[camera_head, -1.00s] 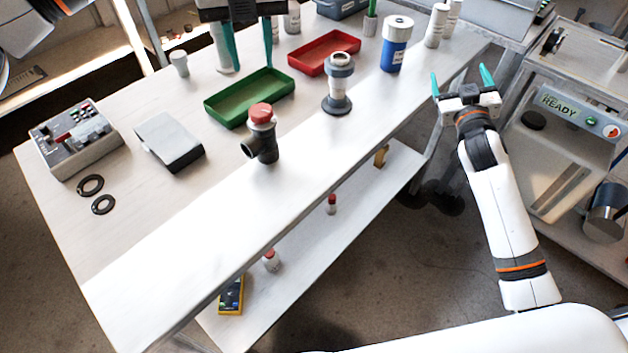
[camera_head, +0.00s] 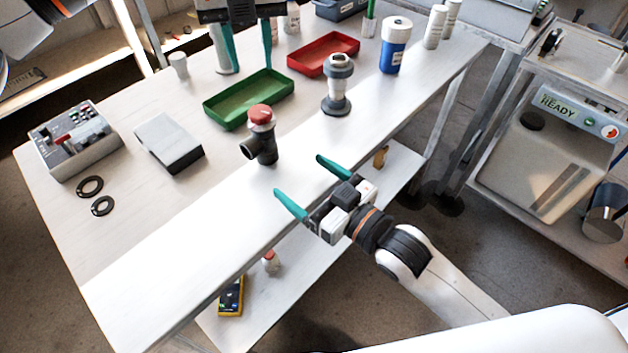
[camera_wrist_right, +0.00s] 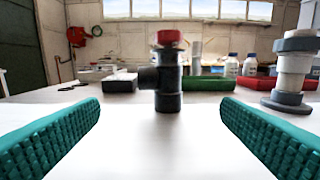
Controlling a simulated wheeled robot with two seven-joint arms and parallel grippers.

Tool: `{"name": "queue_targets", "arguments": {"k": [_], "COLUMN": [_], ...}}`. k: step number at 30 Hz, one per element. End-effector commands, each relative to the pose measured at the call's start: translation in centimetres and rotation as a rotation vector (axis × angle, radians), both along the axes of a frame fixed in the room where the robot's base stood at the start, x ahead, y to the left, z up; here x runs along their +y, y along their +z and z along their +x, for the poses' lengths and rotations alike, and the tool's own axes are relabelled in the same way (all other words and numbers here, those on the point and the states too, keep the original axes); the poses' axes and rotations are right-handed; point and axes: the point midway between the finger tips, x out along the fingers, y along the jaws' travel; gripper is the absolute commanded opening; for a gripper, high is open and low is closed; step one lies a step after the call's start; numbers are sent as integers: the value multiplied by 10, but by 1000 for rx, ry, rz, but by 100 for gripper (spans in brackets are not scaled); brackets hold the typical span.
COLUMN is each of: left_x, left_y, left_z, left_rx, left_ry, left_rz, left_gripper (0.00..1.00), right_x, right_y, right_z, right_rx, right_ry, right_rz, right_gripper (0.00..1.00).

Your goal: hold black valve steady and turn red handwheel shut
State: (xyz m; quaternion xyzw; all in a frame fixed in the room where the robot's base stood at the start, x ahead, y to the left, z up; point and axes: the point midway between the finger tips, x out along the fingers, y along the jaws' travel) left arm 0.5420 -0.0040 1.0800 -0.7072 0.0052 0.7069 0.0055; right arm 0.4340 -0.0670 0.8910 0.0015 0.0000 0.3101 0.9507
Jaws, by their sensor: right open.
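The black valve (camera_head: 264,149) stands upright on the white table, its side port pointing left. The red handwheel (camera_head: 260,114) sits on its top. In the right wrist view the black valve (camera_wrist_right: 168,82) and red handwheel (camera_wrist_right: 169,38) are ahead, between the two fingers and beyond their tips. My right gripper (camera_head: 305,187) is open and empty at the table's front edge, fingers towards the valve, not touching it. My left gripper (camera_head: 250,54) is at the top, its teal fingers apart, pointing down behind the green tray; nothing shows between them.
A green tray (camera_head: 207,113), a red tray (camera_head: 356,50) and a grey-and-white fitting (camera_head: 336,88) stand behind and right of the valve. A grey case (camera_head: 170,143), two black rings (camera_head: 90,186) and a control box (camera_head: 75,142) are at left. The front table strip is clear.

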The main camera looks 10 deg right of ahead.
Motion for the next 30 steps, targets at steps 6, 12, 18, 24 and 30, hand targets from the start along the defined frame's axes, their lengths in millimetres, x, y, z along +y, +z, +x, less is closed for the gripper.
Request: {"name": "queue_targets", "arguments": {"k": [6,12,18,24,30], "left_x": [0,0,0,0,0], "left_y": [0,0,0,0,0], "left_z": [0,0,0,0,0], "left_rx": [0,0,0,0,0], "left_ry": [0,0,0,0,0], "left_rz": [0,0,0,0,0], "left_gripper": [36,36,36,36,36], "right_x": [23,45,59,64,64], "right_y": [2,1,0,0,0], "right_z": [33,63,83,89,90], "right_rx": [-4,-3,-2,-1,-2], "right_ry": [-2,-2,-2,-2,-2], "right_rz": [1,-1,-2,-3,-2], "right_gripper": [87,87,87,87,87]}}
